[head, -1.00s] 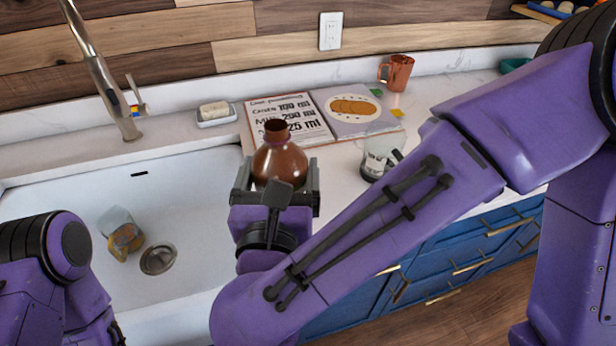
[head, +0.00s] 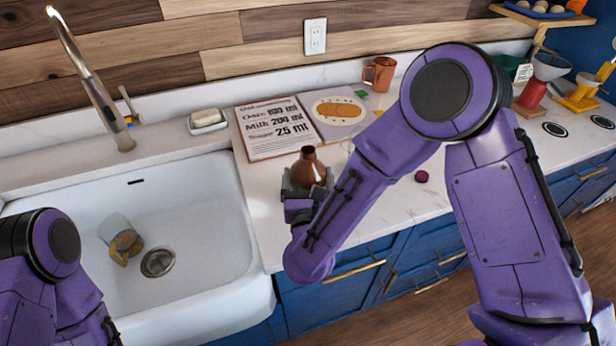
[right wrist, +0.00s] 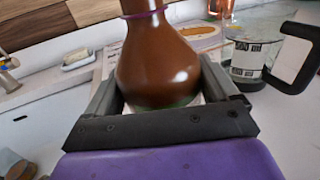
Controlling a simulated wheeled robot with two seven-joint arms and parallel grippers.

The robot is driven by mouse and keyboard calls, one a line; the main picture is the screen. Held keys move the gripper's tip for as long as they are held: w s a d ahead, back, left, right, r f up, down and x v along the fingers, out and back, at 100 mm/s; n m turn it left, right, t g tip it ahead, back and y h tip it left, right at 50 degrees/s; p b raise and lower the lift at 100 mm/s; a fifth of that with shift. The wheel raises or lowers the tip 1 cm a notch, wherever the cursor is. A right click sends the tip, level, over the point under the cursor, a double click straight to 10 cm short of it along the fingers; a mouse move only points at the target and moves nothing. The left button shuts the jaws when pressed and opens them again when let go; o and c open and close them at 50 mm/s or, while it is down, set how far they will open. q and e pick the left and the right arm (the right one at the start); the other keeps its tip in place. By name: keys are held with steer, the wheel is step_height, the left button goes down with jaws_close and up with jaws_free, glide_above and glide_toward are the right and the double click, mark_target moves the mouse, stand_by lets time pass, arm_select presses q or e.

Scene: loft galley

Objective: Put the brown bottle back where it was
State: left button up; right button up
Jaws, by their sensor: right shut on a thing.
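The brown bottle (head: 308,169) is upright between the fingers of my right gripper (head: 306,186), which is shut on it. The bottle is over the counter just right of the sink, in front of the open recipe book. In the right wrist view the bottle (right wrist: 158,60) fills the middle, with a finger on each side; its base is partly hidden by the gripper (right wrist: 160,108). Whether its base touches the counter cannot be told. Of my left arm only purple links show at the lower left of the head view; its gripper is out of view.
The white sink (head: 205,215) holds a tipped glass with something yellowish-brown (head: 124,242). The recipe book (head: 268,128), soap dish (head: 207,121) and copper mug (head: 379,74) stand behind. A glass measuring jug (right wrist: 252,55) is right of the bottle. A small purple ball (head: 421,176) lies on the counter.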

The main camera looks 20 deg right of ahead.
steer(key=shift+w+a+f, duration=0.1)
steer(key=shift+w+f, duration=0.1)
steer(key=shift+f, duration=0.25)
steer(key=shift+s, duration=0.1)
steer(key=shift+f+b, duration=0.1)
steer(key=shift+b, duration=0.2)
steer(key=o, duration=1.4)
steer(key=shift+s, duration=0.1)
steer(key=shift+o, duration=0.2)
